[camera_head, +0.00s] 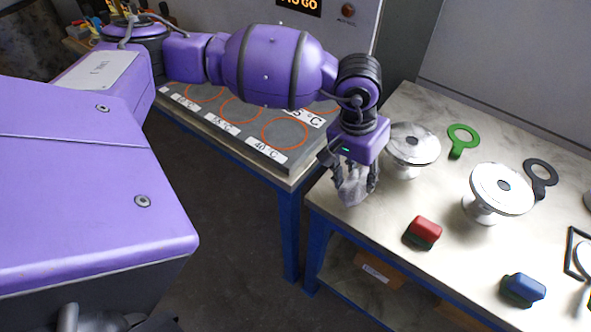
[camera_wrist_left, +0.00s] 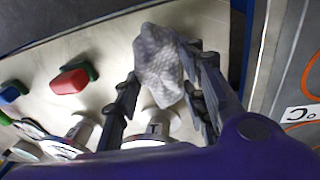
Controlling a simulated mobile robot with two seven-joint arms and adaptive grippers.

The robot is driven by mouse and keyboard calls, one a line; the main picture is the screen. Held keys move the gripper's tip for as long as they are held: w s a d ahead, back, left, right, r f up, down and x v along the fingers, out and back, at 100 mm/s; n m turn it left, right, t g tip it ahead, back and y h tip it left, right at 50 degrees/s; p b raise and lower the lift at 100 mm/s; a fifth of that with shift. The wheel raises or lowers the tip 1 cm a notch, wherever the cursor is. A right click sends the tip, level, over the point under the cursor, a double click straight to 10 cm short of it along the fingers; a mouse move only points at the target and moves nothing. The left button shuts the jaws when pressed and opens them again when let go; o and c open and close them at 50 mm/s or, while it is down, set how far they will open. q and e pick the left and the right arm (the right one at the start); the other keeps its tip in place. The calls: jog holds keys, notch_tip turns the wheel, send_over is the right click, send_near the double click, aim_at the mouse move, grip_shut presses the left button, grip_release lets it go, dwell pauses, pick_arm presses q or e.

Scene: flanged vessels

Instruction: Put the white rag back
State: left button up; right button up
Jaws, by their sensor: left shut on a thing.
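The white rag (camera_head: 352,187) is a crumpled, greyish-white cloth. My left gripper (camera_head: 355,180) is shut on it, at the left edge of the marbled worktop (camera_head: 385,238). In the left wrist view the rag (camera_wrist_left: 158,62) bulges between the two fingers of the left gripper (camera_wrist_left: 165,85). I cannot tell whether the rag touches the worktop.
Two flanged vessels (camera_head: 413,145) (camera_head: 500,190) stand right of the gripper. A green ring (camera_head: 462,138), a dark ring (camera_head: 541,175), a red-topped block (camera_head: 424,231) and a blue-topped block (camera_head: 524,288) lie around them. A panel with temperature-marked circles (camera_head: 285,132) is at left.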

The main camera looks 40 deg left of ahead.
aim_at(353, 177)
pick_arm(q)
jog(key=shift+w+a+f, duration=0.15)
jog(key=shift+a+f, duration=0.2)
jog(key=shift+f, duration=0.15)
jog(key=shift+w+a+f, duration=0.1)
jog(key=shift+w+f, duration=0.05)
jog(key=shift+f, duration=1.5)
jog(key=shift+f, duration=0.15)
jog(key=o, duration=1)
jog(key=r, duration=0.4)
jog(key=a+r, duration=0.1)
jog(key=r, duration=0.3)
jog(key=s+r, duration=0.1)
jog(key=r, duration=0.3)
jog(key=shift+a+r, duration=0.15)
jog(key=shift+a, duration=0.15)
